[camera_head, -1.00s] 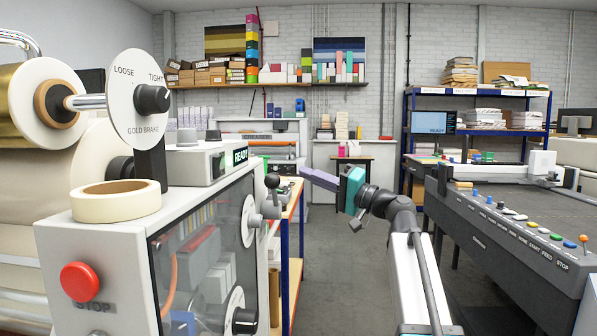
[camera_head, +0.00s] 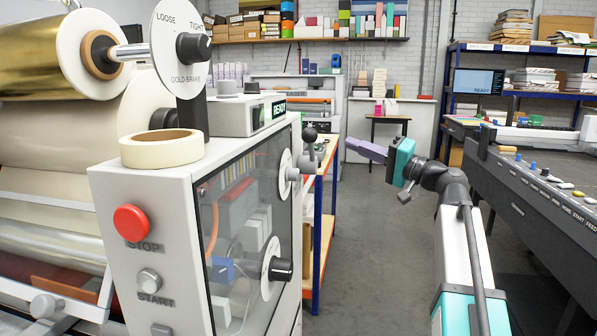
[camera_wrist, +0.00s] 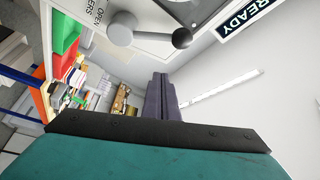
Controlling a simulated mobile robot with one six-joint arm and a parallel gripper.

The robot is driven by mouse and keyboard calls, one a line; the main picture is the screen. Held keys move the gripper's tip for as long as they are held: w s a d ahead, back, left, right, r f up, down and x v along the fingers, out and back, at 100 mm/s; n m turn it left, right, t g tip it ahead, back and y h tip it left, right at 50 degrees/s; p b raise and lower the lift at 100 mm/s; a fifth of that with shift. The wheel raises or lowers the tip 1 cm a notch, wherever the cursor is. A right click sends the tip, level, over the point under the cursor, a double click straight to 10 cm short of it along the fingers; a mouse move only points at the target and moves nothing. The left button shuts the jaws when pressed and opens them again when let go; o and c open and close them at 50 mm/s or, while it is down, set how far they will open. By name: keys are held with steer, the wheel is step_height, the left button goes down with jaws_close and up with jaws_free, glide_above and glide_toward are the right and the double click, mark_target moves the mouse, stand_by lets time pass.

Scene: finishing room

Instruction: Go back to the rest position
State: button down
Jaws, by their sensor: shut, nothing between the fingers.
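My gripper (camera_head: 366,150) is in front of me at the right of centre in the head view, in the air over the aisle. Its purple-grey fingers are together, point left, and hold nothing. My arm reaches up to it from the lower right. In the wrist view the shut fingers (camera_wrist: 161,98) stand in the middle above the teal gripper body. The tips are apart from the foil machine (camera_head: 150,230) at the left, which has a red STOP button (camera_head: 131,222) and a roll of tape (camera_head: 162,148) on top.
A wooden bench with blue legs (camera_head: 317,235) stands behind the machine, left of my gripper. A long grey machine with a button row (camera_head: 540,180) stands at the right. The grey floor (camera_head: 365,260) between them is clear. Shelves (camera_head: 510,48) stand at the back right.

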steer(key=w+a+f+m+g+h+p, duration=0.1)
steer(key=w+a+f+g+h, duration=0.1)
steer(key=f, duration=1.2)
steer(key=w+a+f+m+g+h+p, duration=0.1)
steer(key=a+f+g+h+p, duration=0.15)
steer(key=f, duration=1.05)
steer(key=s+a+f+g+h+p, duration=0.15)
steer(key=s+f, duration=0.35)
steer(key=f, duration=0.7)
steer(key=s+a+f+n+g+h+p, duration=0.1)
steer(key=s+a+f+g, duration=0.15)
steer(key=s+f, duration=0.65)
steer(key=s+a+f+g+h+p, duration=0.1)
steer(key=s+a+f+g, duration=0.15)
steer(key=f, duration=1.25)
steer(key=s+d+f+n+g+h+p, duration=0.1)
steer(key=s+d+f+g+h, duration=0.1)
steer(key=s+f, duration=0.4)
steer(key=s+d+f+n+g+h+p, duration=0.1)
steer(key=s+f, duration=0.5)
steer(key=s, duration=1.1)
steer(key=s+d+f+n+g+h+p, duration=0.2)
steer(key=s+f+g+h, duration=0.2)
steer(key=s, duration=0.7)
step_height(320, 180, down, 2)
steer(key=shift+s+d+f+g, duration=0.1)
steer(key=shift+s+d+g, duration=0.25)
steer(key=shift+g, duration=0.35)
